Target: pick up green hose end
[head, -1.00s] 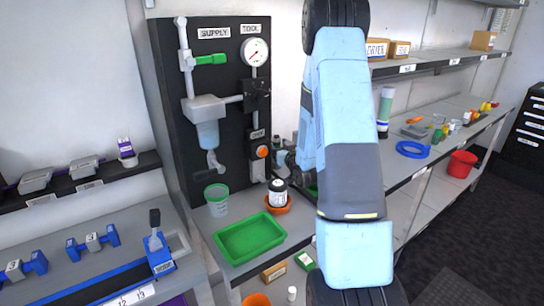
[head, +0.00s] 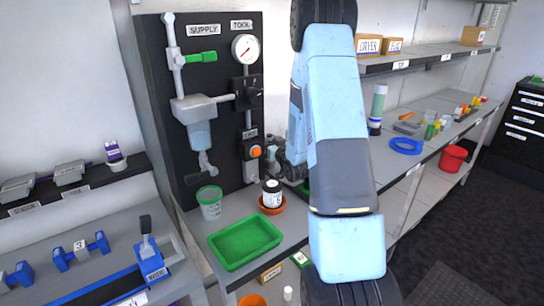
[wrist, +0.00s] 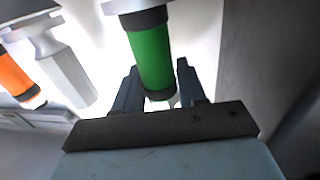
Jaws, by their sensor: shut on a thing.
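The green hose end (wrist: 151,55), a green cylinder with black bands at both ends, stands between the two fingers of my gripper (wrist: 157,72) in the wrist view. My gripper is shut on it, with one dark finger on each side. The upper end of the hose end meets a pale grey part at the picture's top edge. In the head view my own arm covers most of the gripper and I cannot make out the hose end there.
An orange-banded hose end (wrist: 18,80) and a grey fitting (wrist: 65,68) are left of the gripper. In the head view, a black panel (head: 222,125) with a gauge stands behind the bench.

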